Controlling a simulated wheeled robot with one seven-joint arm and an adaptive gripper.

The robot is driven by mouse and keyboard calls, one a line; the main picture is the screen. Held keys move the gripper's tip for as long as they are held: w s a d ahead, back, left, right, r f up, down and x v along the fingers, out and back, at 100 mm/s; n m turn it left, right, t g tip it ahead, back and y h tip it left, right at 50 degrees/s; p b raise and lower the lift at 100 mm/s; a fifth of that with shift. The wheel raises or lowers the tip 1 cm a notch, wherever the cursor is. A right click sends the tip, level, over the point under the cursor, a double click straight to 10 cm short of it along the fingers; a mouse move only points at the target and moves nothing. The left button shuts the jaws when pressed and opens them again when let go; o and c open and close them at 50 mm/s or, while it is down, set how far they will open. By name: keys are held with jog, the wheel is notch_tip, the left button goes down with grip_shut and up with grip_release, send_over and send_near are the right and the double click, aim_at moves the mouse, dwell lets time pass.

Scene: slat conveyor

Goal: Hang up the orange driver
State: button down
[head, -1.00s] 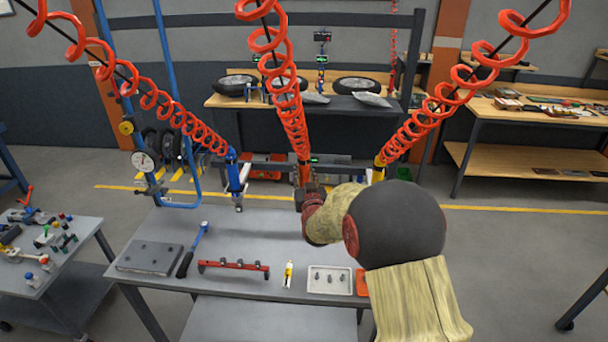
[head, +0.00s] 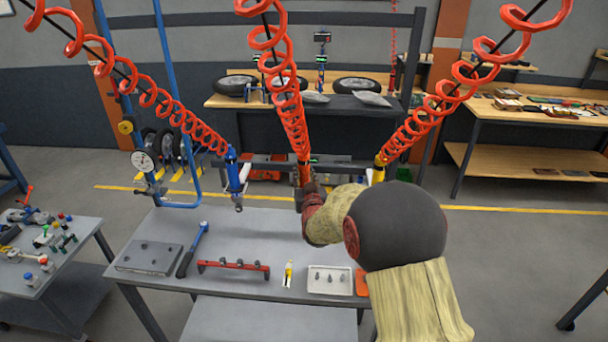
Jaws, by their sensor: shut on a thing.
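The orange driver (head: 304,173) is upright at the lower end of the middle red coiled hose, above the far edge of the grey table. My gripper (head: 307,188) is shut on it. My arm covers part of the gripper and the driver's right side, so the fingertips are hard to make out. I cannot tell whether the driver touches a holder on the dark rail (head: 270,165) behind it. A blue driver (head: 235,178) hangs at the left hose, and a yellow driver (head: 379,168) hangs at the right hose, partly behind my arm.
The grey table (head: 240,222) holds a grey plate (head: 150,258), a blue-headed tool (head: 193,250), a red rack (head: 233,268), a small yellow tool (head: 288,273) and a white tray (head: 330,280). An orange item (head: 361,283) is partly hidden. The table's far middle is bare.

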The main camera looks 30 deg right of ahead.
jog(key=shift+b, duration=0.3)
jog(key=c, duration=1.7)
grip_release()
jog(key=o, duration=0.3)
jog(key=shift+f, duration=0.3)
jog(key=v, duration=1.2)
